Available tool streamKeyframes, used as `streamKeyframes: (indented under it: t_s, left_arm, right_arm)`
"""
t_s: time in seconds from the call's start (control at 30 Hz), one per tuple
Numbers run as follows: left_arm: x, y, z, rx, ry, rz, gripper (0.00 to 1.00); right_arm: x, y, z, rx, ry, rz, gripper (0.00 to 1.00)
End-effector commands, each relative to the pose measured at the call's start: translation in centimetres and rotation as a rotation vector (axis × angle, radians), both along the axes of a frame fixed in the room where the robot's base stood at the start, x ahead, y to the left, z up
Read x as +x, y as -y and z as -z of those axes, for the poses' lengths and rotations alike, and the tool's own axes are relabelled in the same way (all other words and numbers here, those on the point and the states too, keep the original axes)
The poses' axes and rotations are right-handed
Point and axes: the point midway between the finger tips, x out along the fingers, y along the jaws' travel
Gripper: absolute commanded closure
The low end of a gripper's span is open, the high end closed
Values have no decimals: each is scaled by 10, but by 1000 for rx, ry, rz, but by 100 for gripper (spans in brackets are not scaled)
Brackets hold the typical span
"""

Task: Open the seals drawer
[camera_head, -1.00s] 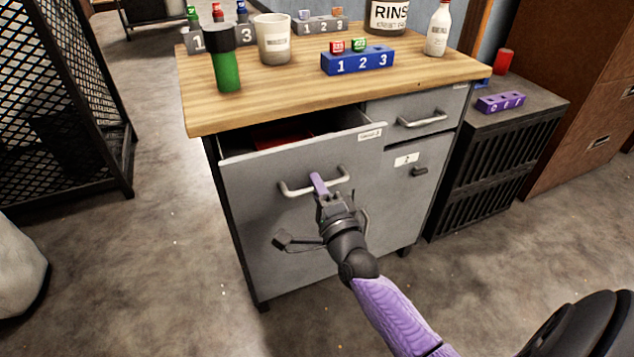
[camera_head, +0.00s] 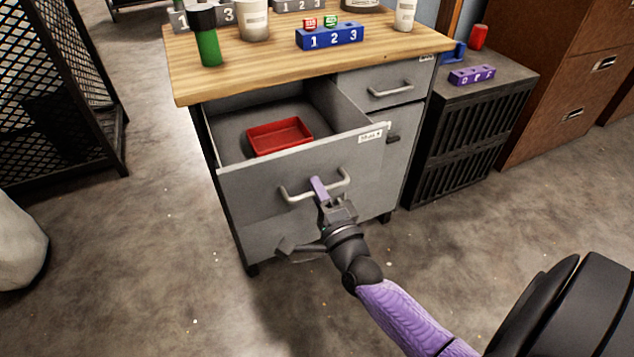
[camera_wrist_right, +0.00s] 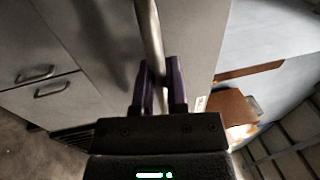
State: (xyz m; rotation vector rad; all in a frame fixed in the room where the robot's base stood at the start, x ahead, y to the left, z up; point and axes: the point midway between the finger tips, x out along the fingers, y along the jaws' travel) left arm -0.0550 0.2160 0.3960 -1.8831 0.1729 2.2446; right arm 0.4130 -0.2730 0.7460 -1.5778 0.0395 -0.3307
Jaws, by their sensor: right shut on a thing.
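The seals drawer (camera_head: 245,193) is the large grey left drawer of the workbench cabinet, and it stands well open. A red tray (camera_head: 280,136) lies inside it. My right gripper (camera_head: 320,190) is shut on the drawer's bar handle (camera_head: 293,195). In the right wrist view the handle (camera_wrist_right: 148,35) runs between the two purple fingers (camera_wrist_right: 159,85). A small label (camera_head: 370,136) sits at the drawer front's upper right, too small to read. My left gripper is not in view.
The wooden worktop (camera_head: 270,65) carries a green bottle (camera_head: 208,45), a white cup (camera_head: 253,20) and a blue numbered block (camera_head: 330,37). A closed smaller drawer (camera_head: 385,92) is to the right. A dark vented cabinet (camera_head: 465,140) stands beside the bench. Floor in front is clear.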

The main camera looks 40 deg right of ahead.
Motion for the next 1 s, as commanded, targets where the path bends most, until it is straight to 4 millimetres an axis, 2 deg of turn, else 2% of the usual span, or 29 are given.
streamKeyframes:
  t_s: [0.2,0.23,0.37,0.63,0.73,1.0]
  left_arm:
    - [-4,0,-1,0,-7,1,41]
    - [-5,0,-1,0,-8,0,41]
    - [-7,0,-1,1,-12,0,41]
    - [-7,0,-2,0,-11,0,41]
    - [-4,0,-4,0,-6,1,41]
    - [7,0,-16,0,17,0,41]
  right_arm:
    - [0,0,1,1,-3,-1,100]
    - [0,0,1,0,-2,-1,76]
    - [0,0,1,0,-2,0,50]
    - [-1,0,0,0,-1,0,50]
    - [-8,-2,1,0,-2,0,50]
    - [-66,-16,11,0,-5,-1,50]
